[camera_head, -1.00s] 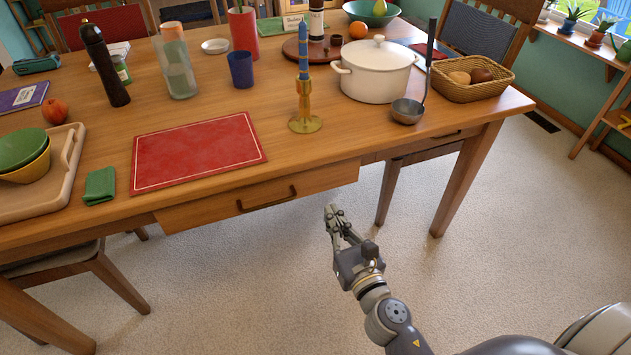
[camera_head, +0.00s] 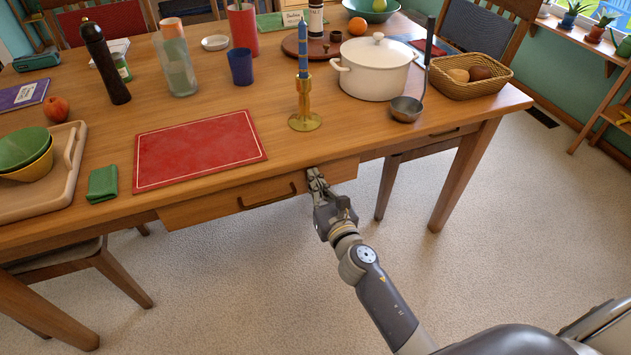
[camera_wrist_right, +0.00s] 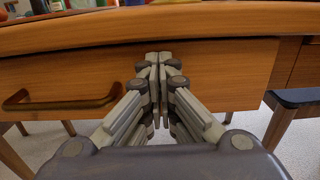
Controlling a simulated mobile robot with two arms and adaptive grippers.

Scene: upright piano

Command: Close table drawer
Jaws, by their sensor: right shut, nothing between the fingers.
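The wooden table drawer (camera_head: 225,204) is in the table's front edge, with a dark bar handle (camera_head: 268,201). Its front stands slightly proud of the table edge at the left end. My right gripper (camera_head: 314,174) is shut and empty, with its fingertips at the drawer front, right of the handle. In the right wrist view the closed fingers (camera_wrist_right: 158,66) point at the drawer front (camera_wrist_right: 215,70), the handle (camera_wrist_right: 62,102) lying to the left. I cannot tell for certain whether they touch it. My left gripper is not in view.
On the wooden table (camera_head: 225,115) are a red placemat (camera_head: 198,150), a brass candlestick (camera_head: 304,110), a white pot (camera_head: 375,72) with a ladle (camera_head: 406,108) and a tray (camera_head: 66,180). Chairs stand around it. Carpet (camera_head: 260,290) in front is clear.

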